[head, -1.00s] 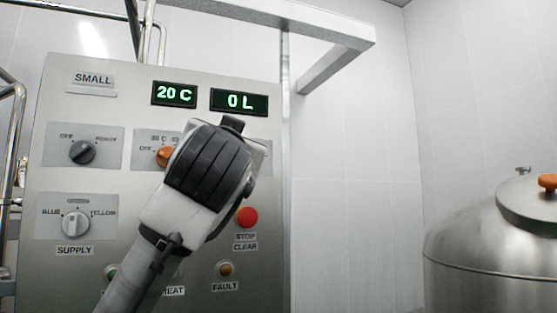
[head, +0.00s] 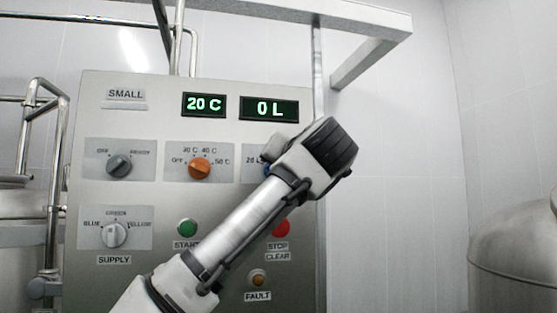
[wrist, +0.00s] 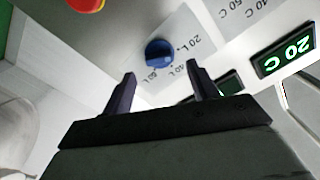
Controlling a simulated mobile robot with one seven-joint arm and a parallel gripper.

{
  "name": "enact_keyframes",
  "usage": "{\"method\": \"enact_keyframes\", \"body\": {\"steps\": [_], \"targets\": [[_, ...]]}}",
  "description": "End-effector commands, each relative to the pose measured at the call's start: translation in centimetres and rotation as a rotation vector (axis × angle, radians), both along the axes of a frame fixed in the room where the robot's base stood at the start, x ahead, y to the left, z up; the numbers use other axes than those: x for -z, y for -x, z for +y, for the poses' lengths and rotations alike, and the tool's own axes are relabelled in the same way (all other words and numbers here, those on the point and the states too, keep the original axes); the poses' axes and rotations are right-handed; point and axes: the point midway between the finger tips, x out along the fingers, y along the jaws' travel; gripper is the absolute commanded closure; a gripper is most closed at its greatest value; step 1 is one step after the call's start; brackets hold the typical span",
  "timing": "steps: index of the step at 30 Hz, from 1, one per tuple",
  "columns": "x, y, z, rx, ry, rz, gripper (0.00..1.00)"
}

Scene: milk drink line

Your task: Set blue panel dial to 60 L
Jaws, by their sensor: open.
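The blue dial (head: 267,170) sits on the steel panel, right of the orange dial, and is mostly hidden behind my arm in the head view. In the wrist view the blue dial (wrist: 158,53) is in full sight on its pale plate, with a 20 L label and other small litre labels around it. Its exact pointer setting I cannot tell. My gripper (wrist: 161,70) is open and empty, its two fingers apart, with the dial just beyond the gap between the tips in that view. In the head view my fingers are hidden. The litre display (head: 269,108) reads 0 L.
The panel also carries a 20 C display (head: 204,104), the orange dial (head: 199,168), an OFF/READY dial (head: 119,166), a supply dial (head: 113,234), a green start button (head: 187,228) and a red stop button (head: 281,227). A steel tank (head: 520,255) stands at right.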

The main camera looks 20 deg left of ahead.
Motion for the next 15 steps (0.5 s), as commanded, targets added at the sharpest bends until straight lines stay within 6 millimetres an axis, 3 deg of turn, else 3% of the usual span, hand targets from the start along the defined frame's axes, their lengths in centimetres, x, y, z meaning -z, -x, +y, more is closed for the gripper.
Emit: {"method": "enact_keyframes", "body": {"steps": [6, 15], "targets": [[-0.3, -2.9, 1.9, 0.001, -0.001, 0.001, 0.41], [0.0, -3.9, 2.6, 0.001, 0.000, 0.000, 0.41]]}}
